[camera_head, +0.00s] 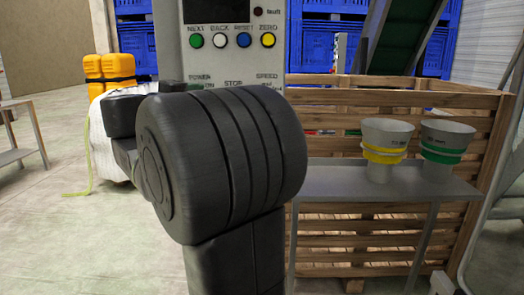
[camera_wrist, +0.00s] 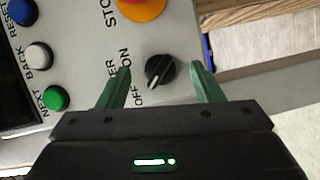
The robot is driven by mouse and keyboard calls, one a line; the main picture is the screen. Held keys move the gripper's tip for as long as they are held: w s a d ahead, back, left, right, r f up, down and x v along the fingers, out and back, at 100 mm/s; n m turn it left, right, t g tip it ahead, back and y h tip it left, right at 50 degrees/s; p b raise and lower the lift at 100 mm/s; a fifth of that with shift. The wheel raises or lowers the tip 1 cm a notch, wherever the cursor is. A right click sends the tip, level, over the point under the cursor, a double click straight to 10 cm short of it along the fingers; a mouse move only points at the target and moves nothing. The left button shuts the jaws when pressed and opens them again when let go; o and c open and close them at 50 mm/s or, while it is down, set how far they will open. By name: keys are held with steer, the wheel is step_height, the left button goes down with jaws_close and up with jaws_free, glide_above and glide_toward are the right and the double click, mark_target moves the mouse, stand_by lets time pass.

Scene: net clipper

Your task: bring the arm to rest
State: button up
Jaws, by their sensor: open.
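In the wrist view my gripper (camera_wrist: 160,88) is open. Its two green fingers stand apart on either side of a black rotary knob (camera_wrist: 160,71) on a grey control panel, with nothing held between them. I cannot tell how far the fingertips are from the panel. The knob has a white mark and sits by the OFF and ON lettering. In the head view my dark arm covers the lower part of the control panel (camera_head: 273,62), and the gripper is hidden behind it.
The panel carries a green button (camera_wrist: 56,98), a white button (camera_wrist: 39,55), a blue button (camera_wrist: 22,11) and a red-and-yellow stop button (camera_wrist: 143,8). A grey side table (camera_head: 330,183) with two funnels (camera_head: 387,140) stands right, before a wooden crate (camera_head: 470,100). Open floor lies left.

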steer(key=shift+d+r+m+g+y+p, duration=0.15)
steer(key=shift+m+g+y+p, duration=0.35)
steer(key=shift+m, duration=0.85)
steer(key=shift+r+m+g+y+p, duration=0.1)
steer(key=shift+m+g+y+p, duration=0.2)
steer(key=shift+m+y, duration=0.75)
steer(key=shift+m+h, duration=0.3)
steer(key=shift+h, duration=0.05)
